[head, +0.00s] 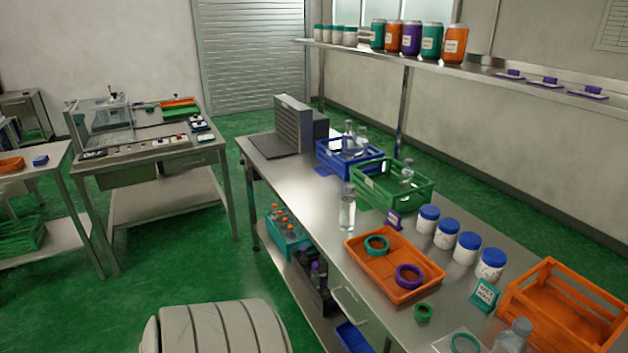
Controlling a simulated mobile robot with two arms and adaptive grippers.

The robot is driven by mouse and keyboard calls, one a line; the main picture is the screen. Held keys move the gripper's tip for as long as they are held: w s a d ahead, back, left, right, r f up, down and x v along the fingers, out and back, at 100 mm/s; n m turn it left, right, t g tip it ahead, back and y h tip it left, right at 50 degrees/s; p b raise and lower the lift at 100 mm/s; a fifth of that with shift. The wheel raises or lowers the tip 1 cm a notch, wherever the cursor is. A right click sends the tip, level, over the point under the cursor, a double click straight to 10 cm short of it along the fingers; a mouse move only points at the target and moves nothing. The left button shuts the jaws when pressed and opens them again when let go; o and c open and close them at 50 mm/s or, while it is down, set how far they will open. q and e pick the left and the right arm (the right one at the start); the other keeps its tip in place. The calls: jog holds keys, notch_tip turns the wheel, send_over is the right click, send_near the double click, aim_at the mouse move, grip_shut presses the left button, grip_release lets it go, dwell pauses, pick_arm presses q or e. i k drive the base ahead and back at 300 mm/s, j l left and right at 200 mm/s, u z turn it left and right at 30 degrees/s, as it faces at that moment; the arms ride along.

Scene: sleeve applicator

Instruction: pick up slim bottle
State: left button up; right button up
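A slim clear bottle (347,210) stands upright on the steel table, left of the green crate (405,197) and behind the orange tray (352,247). It appears to hold clear liquid. Another clear bottle (513,337) stands at the bottom edge, partly cut off. One clear bottle (407,172) is in the green crate, and further clear bottles (348,133) are in the blue crate (322,156). Which bottle the task means is not marked. Neither of my grippers is in view.
The orange tray holds a teal ring (377,238) and a purple ring (396,276). Several blue-lidded white jars (445,235) line the right side, before an orange crate (510,306). A small sign (484,294) stands nearby. The table (290,172) is clear left of the crates.

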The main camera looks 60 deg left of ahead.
aim_at(348, 201)
jog(key=u, duration=1.75)
jog(key=i+u, duration=0.1)
